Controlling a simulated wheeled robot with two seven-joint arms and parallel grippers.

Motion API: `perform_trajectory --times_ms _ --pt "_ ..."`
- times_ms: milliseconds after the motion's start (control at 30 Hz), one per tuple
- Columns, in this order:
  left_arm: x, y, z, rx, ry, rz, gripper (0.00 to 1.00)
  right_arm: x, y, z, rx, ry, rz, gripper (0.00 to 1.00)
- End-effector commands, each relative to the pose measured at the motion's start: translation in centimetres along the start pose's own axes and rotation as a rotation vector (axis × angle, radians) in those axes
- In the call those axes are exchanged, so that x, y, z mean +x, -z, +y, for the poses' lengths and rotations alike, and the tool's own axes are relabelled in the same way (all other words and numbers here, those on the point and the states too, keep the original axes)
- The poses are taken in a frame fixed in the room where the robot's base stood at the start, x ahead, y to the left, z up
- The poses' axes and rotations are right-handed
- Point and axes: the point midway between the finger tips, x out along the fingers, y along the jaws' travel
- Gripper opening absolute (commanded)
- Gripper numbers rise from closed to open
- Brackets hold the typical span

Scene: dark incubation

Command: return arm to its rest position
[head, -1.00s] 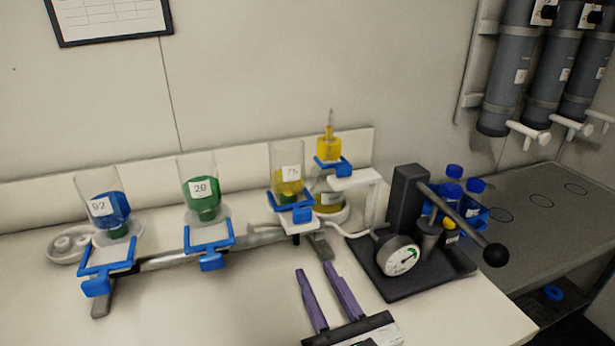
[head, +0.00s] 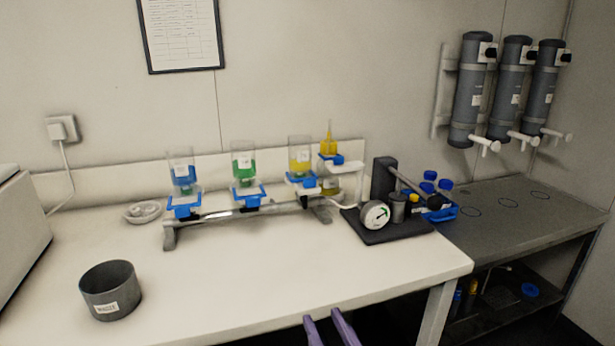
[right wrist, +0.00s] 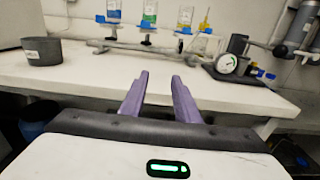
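My right gripper (head: 331,326) shows at the bottom edge of the head view, in front of the white bench (head: 330,270). Its two purple fingers are apart with nothing between them. The right wrist view also shows the open, empty fingers (right wrist: 160,90), pointing toward the bench's front edge. The gripper touches nothing. My left gripper is in neither view.
A rail rack (head: 225,220) holds blue, green and yellow vessels. A press with a gauge (head: 375,214) stands to its right. A grey waste bin (head: 110,290) is at left. Wall cylinders (head: 512,90) hang above a dark side table (head: 510,205). The front middle of the bench is clear.

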Motion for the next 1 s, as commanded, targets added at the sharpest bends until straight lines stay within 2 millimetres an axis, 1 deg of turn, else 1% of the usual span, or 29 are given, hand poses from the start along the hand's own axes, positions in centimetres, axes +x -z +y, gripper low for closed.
perform_trajectory --times_ms 33,167,367,467,567,667,700,767,800,867,900,1000 --pt "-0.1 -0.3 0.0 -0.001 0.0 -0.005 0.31 -0.1 1.0 0.3 0.08 0.001 0.034 0.29" --pt "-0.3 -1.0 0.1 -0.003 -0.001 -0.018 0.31 -0.2 3.1 0.8 0.275 0.012 0.105 0.29" --pt "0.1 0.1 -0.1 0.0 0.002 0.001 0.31 -0.8 6.6 1.4 0.623 0.055 0.221 0.29" --pt "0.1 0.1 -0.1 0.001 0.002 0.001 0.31 -1.4 8.9 1.6 0.844 0.1 0.286 0.29" --pt "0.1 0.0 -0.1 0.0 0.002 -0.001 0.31 -2.5 11.9 1.6 1.132 0.179 0.357 0.29" --pt "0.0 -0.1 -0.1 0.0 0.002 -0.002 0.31 -4.4 15.9 1.2 1.516 0.32 0.421 0.29" --pt "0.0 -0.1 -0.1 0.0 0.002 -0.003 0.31 -5.5 17.6 0.8 1.69 0.395 0.434 0.29" --pt "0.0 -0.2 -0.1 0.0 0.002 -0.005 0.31 -7.4 20.3 0.0 1.945 0.521 0.432 0.29" --pt "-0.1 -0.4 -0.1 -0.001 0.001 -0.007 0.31 -8.9 22.1 -0.7 2.111 0.613 0.413 0.29" --pt "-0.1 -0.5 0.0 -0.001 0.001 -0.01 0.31 -11.4 24.6 -1.9 2.341 0.754 0.358 0.29" --pt "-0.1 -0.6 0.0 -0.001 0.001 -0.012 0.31 -13.1 26.1 -2.8 2.478 0.846 0.305 0.29" --pt "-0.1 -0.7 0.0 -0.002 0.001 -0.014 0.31 -17.3 29.1 -4.9 2.748 1.042 0.138 0.29"
